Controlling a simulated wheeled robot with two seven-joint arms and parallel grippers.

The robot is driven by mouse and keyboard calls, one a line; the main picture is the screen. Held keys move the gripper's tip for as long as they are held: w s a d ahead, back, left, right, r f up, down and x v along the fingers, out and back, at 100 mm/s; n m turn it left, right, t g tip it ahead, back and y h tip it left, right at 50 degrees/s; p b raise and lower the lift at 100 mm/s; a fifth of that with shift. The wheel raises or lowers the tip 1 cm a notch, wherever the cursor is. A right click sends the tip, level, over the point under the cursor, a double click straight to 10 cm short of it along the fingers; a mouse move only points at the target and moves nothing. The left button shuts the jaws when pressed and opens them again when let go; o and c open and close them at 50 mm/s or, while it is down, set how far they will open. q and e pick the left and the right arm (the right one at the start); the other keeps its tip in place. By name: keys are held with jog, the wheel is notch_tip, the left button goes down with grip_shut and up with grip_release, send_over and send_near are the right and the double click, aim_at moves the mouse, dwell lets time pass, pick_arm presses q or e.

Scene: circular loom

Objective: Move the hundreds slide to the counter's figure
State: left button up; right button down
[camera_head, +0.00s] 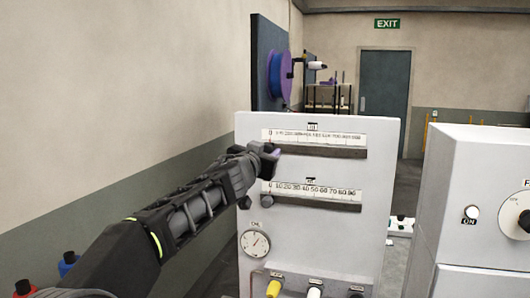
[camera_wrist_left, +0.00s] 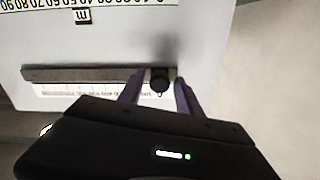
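The hundreds slide is the upper slot (camera_head: 325,152) on a white panel (camera_head: 370,225), under a printed number scale (camera_head: 318,137). Its dark knob (camera_wrist_left: 159,80) shows in the left wrist view near the slot's right end, which is the zero end there. My left gripper (camera_head: 268,154) is at the slot's left end in the head view and hides the knob there. In the left wrist view its purple fingers (camera_wrist_left: 158,92) stand on either side of the knob, with small gaps visible. I cannot make out a counter's figure. My right gripper is out of view.
Below is a second slide with a tens scale (camera_head: 318,190) and its knob (camera_head: 267,201) at the left end. A white machine box (camera_head: 470,190) stands close at right.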

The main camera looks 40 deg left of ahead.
pick_arm(q)
grip_shut()
dwell(1.1)
